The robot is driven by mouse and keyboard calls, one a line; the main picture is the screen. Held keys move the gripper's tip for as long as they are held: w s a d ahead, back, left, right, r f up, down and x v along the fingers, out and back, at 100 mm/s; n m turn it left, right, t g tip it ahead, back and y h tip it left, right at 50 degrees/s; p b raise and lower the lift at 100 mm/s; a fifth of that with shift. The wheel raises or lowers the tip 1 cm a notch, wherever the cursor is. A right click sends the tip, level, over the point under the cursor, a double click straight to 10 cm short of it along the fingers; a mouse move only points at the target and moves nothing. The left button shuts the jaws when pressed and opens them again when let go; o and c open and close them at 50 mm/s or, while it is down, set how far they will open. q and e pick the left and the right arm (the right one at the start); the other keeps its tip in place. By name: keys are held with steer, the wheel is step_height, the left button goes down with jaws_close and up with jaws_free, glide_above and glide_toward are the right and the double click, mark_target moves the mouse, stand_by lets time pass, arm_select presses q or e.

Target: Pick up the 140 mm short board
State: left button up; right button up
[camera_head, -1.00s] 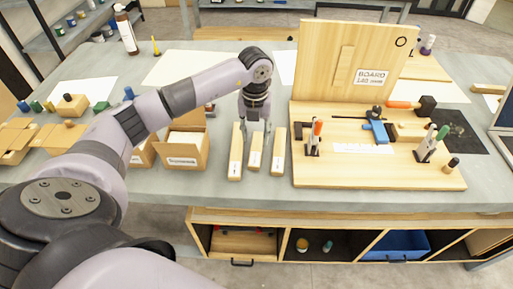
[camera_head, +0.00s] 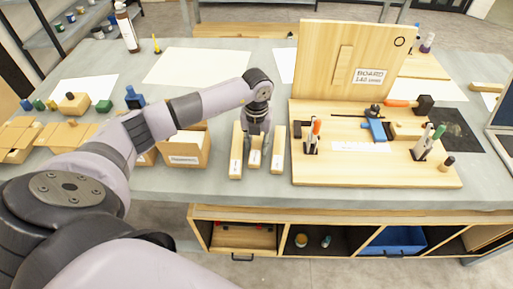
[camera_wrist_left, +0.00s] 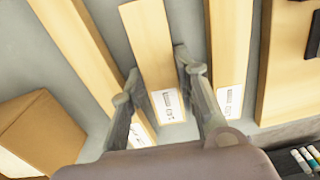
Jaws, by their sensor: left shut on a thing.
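Three pale wooden boards lie side by side on the grey bench, each with a white label at its near end. The middle board (camera_head: 254,162), whose near end stops short of the left one's, is the short board. My left gripper (camera_head: 258,140) points down over it and is shut on it. In the left wrist view the fingers (camera_wrist_left: 158,72) sit on either side of the short board (camera_wrist_left: 147,35), whose label print is hard to read. The board seems to rest on the bench. My right gripper is not in view.
The left board (camera_head: 236,158) and right board (camera_head: 279,150) lie close beside the fingers. An open cardboard box (camera_head: 186,158) stands to the left. A wooden fixture base (camera_head: 380,172) with tools stands to the right. The bench front is clear.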

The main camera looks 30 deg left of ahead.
arm_select(q)
steer(key=c, duration=0.4)
steer(key=shift+o, duration=0.2)
